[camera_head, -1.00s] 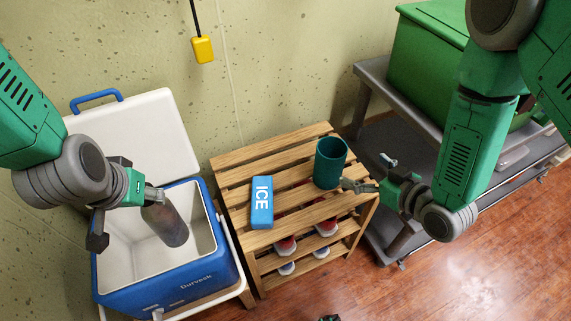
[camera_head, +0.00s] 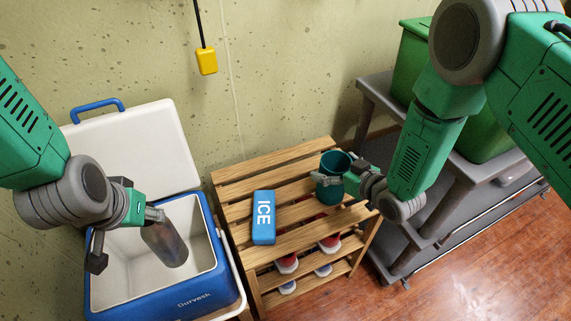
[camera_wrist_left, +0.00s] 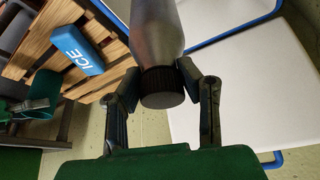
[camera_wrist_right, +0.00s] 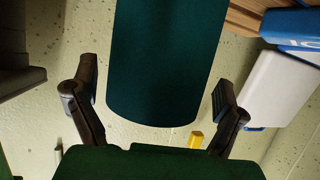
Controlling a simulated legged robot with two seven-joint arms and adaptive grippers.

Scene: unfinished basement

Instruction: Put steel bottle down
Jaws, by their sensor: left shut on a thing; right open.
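The steel bottle (camera_head: 166,243) is grey with a dark cap. It hangs tilted over the open blue and white cooler (camera_head: 205,284), its lower end inside the opening. My left gripper (camera_head: 150,216) is shut on its cap end, and the left wrist view shows the fingers (camera_wrist_left: 163,92) on both sides of the dark cap. My right gripper (camera_head: 335,180) is open at the teal cup (camera_head: 333,164) on the slatted wooden rack. In the right wrist view the cup (camera_wrist_right: 165,65) stands between the spread fingers (camera_wrist_right: 155,105), with gaps visible on both sides.
A blue ICE pack (camera_head: 263,217) lies on the wooden rack (camera_head: 290,243), left of the cup. Red and white shoes (camera_head: 329,243) sit on the lower shelf. A grey cart (camera_head: 465,185) with a green bin (camera_head: 410,75) stands right. The cooler's lid (camera_head: 135,150) is raised.

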